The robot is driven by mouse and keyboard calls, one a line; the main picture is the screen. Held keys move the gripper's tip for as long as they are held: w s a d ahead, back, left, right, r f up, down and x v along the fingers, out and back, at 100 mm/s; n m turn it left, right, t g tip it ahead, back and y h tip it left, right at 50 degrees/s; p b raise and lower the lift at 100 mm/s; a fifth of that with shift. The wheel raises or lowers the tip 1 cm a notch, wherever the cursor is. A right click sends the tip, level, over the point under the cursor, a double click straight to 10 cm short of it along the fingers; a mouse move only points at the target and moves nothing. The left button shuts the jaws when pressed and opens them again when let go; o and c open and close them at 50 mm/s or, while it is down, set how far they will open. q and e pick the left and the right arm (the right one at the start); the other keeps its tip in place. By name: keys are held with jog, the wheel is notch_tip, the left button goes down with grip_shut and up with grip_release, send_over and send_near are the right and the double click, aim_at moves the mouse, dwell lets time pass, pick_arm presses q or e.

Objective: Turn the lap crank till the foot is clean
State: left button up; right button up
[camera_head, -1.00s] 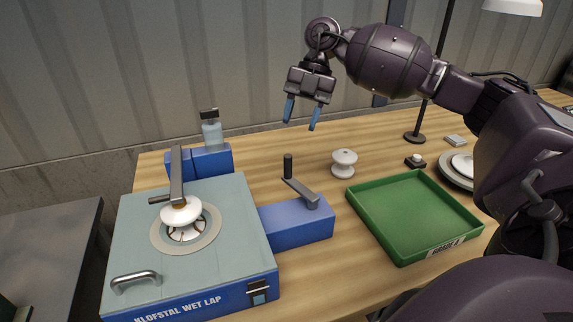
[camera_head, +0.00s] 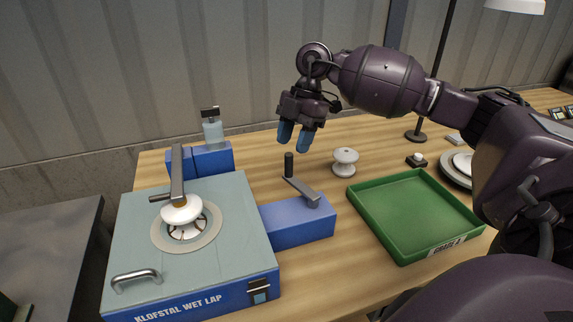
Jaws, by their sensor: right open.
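The lap crank has a grey arm (camera_head: 302,192) on the blue side box and an upright dark handle (camera_head: 289,164). My right gripper (camera_head: 294,137), with blue fingertips, is open and empty, pointing down just above the handle and apart from it. The wet lap (camera_head: 239,230) is a blue box with a grey-green top. A white insulator (camera_head: 181,210) sits at its round opening under a grey arm (camera_head: 177,175); its foot faces down and its underside is mostly hidden. My left gripper is not in view.
A green tray (camera_head: 400,258) stands right of the crank. A white spool-shaped insulator (camera_head: 345,162) stands behind it. A clear bottle (camera_head: 212,130) stands on a blue block at the back left. A lamp stand (camera_head: 417,135) is at the back right.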

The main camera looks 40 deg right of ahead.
aim_at(290, 154)
jog(key=shift+x, duration=3.1)
jog(key=shift+c, duration=0.3)
grip_shut()
